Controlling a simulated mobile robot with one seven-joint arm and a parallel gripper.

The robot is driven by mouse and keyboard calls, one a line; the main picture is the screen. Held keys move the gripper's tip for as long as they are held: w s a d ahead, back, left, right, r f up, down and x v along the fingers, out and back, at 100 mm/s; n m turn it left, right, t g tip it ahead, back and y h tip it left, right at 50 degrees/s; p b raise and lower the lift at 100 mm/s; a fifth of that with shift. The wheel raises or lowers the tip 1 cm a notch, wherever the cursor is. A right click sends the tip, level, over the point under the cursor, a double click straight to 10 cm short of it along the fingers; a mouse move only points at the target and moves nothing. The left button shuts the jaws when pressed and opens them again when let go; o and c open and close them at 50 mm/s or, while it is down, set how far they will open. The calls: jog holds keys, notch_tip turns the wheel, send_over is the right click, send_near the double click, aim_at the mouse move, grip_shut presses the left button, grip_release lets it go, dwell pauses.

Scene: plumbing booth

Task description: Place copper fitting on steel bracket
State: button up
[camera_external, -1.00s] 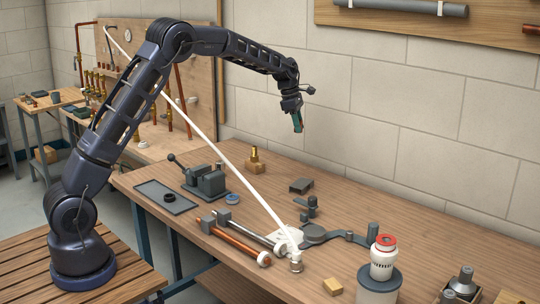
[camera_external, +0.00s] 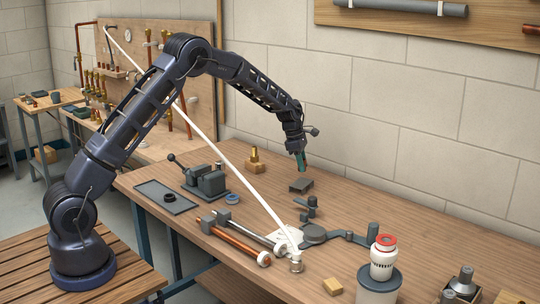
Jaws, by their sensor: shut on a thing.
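My gripper (camera_external: 301,161) hangs above the back part of the wooden workbench, pointing down. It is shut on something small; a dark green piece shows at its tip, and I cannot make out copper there. A small dark grey metal block (camera_external: 301,186), possibly the steel bracket, lies on the bench just below the gripper, with a gap between them. A grey jointed piece with a round disc (camera_external: 314,233) lies nearer the front; I cannot tell for sure which one is the bracket. A brass-coloured fitting (camera_external: 254,155) stands on a wooden block left of the gripper.
A grey vise (camera_external: 206,181) and a dark tray (camera_external: 165,196) are on the left. A copper pipe (camera_external: 235,241) lies in front. A long white pipe (camera_external: 215,148) slants across the view. A white canister with a red top (camera_external: 383,257) is at right. The bench's right back is clear.

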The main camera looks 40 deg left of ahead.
aim_at(302, 183)
jog(key=shift+f, duration=2.4)
jog(key=shift+f, duration=0.1)
jog(key=o, duration=1)
jog(key=shift+c, duration=0.2)
